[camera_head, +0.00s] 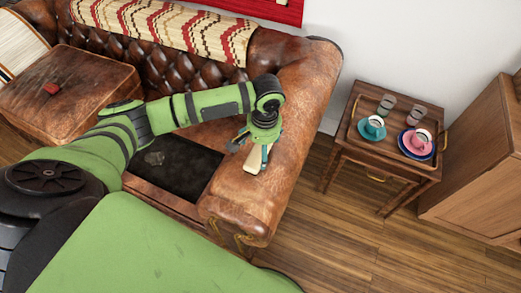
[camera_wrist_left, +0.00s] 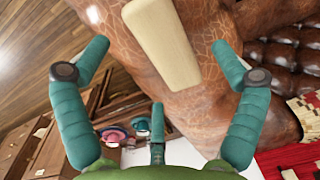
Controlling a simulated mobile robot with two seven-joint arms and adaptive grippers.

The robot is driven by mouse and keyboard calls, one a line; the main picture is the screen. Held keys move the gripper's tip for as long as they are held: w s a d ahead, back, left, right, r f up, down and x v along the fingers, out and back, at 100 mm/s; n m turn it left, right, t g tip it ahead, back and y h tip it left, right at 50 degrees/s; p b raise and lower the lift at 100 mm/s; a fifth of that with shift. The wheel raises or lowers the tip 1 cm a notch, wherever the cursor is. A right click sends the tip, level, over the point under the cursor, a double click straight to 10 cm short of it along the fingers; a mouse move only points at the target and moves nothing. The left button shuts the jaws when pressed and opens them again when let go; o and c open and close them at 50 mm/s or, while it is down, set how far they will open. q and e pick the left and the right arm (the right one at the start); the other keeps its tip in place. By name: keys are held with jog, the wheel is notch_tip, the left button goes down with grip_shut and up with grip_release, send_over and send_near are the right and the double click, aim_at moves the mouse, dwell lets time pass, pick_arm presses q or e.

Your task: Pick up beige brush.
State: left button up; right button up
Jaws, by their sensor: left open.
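The beige brush (camera_head: 251,160) lies on the brown leather armrest of the sofa, partly hidden by my left gripper in the head view. In the left wrist view the brush (camera_wrist_left: 162,45) shows as a smooth, pale beige block with rounded edges on the leather. My left gripper (camera_head: 258,158) is over the armrest, right at the brush. In the left wrist view its teal fingers (camera_wrist_left: 160,62) are spread wide, with the brush between and beyond their tips, and they hold nothing. My right gripper is not in view.
A wooden cabinet (camera_head: 485,165) stands at the far right. A small red object (camera_head: 52,88) lies on the left sofa seat.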

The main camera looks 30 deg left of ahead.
pick_arm(q)
jog(key=f, duration=0.3)
jog(key=shift+w+f+p, duration=0.2)
jog(key=shift+f+p, duration=0.05)
jog(key=shift+p, duration=0.1)
jog(key=shift+w+f, duration=0.1)
jog(key=shift+f, duration=0.3)
jog(key=shift+a+f, duration=0.1)
jog(key=shift+f, duration=0.05)
jog(key=c, duration=1.3)
jog(key=shift+r, duration=0.65)
notch_tip(320, 180, up, 3)
jog(key=shift+b, duration=0.5)
jog(key=s+r, duration=0.2)
jog(key=s, duration=0.2)
jog(key=s+r, duration=0.2)
jog(key=s, duration=0.1)
jog(key=s+r, duration=0.2)
jog(key=s, duration=0.2)
jog(key=shift+s+a+r, duration=0.3)
jog(key=shift+a+r, duration=0.1)
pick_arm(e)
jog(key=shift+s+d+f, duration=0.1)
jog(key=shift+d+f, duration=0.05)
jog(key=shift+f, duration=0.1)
